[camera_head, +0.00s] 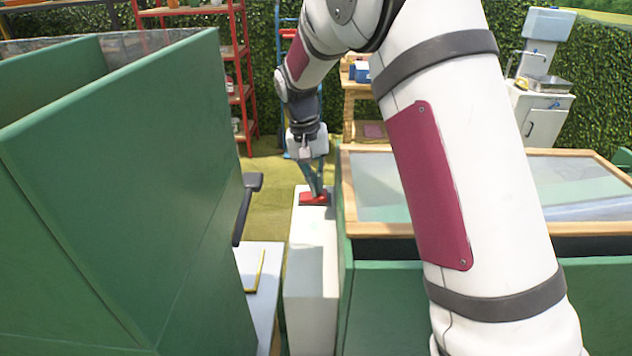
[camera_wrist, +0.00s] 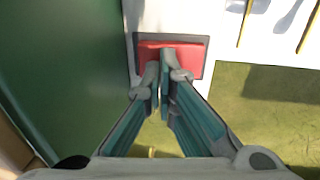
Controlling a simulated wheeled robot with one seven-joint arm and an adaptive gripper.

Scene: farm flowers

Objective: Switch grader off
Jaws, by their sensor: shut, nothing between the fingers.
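A red switch (camera_head: 313,198) sits on the far end of the top of a narrow white box (camera_head: 312,255). In the wrist view the red switch (camera_wrist: 190,47) is a wide rocker in a dark frame. My gripper (camera_head: 315,192) points down at the switch with its fingers closed together and empty. In the wrist view the fingertips (camera_wrist: 166,72) overlap the middle and lower edge of the red switch. I cannot tell whether they touch it or how far it is pressed. The fingers hide part of it.
A large green bin (camera_head: 110,190) stands at the left. A wood-framed glass-topped green box (camera_head: 480,185) stands close to the right of the white box. A white table (camera_head: 262,300) lies between. Red shelves (camera_head: 240,80) and a hedge are behind.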

